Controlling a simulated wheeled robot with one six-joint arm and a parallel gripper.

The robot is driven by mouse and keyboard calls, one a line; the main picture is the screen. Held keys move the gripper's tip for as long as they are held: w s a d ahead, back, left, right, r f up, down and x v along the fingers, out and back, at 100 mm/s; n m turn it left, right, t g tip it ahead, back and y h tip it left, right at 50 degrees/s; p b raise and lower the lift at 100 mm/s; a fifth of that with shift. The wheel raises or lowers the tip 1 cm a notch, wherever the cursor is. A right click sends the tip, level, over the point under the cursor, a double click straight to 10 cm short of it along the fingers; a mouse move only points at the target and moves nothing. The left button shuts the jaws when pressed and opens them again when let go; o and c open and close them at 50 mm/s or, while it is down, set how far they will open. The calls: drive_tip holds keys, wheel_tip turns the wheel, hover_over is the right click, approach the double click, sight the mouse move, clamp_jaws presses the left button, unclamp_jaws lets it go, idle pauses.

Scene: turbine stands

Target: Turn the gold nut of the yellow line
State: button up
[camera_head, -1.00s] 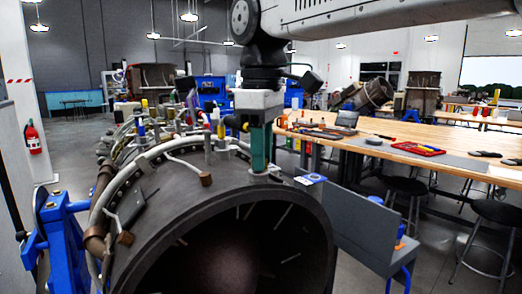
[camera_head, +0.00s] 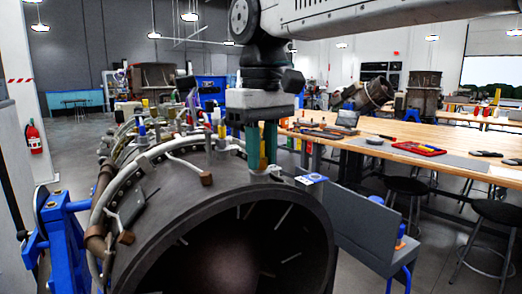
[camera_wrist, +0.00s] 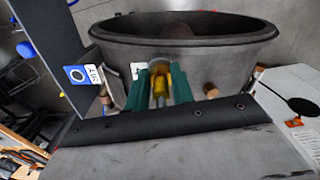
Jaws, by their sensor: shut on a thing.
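In the wrist view, my gripper (camera_wrist: 160,72) has its two teal fingers closed around a yellow-gold fitting (camera_wrist: 158,87), which appears to be the gold nut of the yellow line. A grey shaft shows below the gold part, between the fingers. In the head view, my gripper (camera_head: 262,164) points straight down at the top front rim of the dark turbine casing (camera_head: 190,215). The fingers mostly hide the fitting there, and the line's own run cannot be made out.
Several other upright fittings, some with coloured caps, stand left of my gripper, including a brown-ended pipe (camera_head: 207,179). A blue stand (camera_head: 60,235) supports the casing at left. A wooden workbench (camera_head: 400,133) with tools and black stools (camera_head: 495,215) is at right.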

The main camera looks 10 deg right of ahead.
sight(262, 159)
drive_tip(key=shift+m, duration=0.3)
drive_tip(key=o, duration=1)
drive_tip(key=shift+r, duration=0.1)
wheel_tip(262, 159, up, 8)
drive_tip(key=shift+s+f, duration=0.1)
drive_tip(key=shift+f, duration=0.05)
drive_tip(key=s+d+f+m, duration=0.3)
drive_tip(key=s+d+f, duration=0.4)
drive_tip(key=d+f, duration=0.45)
drive_tip(key=s+d+f+m, duration=0.1)
drive_tip(key=s+d+f, duration=0.3)
drive_tip(key=s+f, duration=0.2)
drive_tip(key=s+d+f+m+t, duration=0.1)
drive_tip(key=s+d+f+m, duration=0.1)
drive_tip(key=s+d+f, duration=0.3)
wheel_tip(262, 159, down, 4)
drive_tip(key=shift+s+f, duration=0.1)
drive_tip(key=shift+s, duration=0.45)
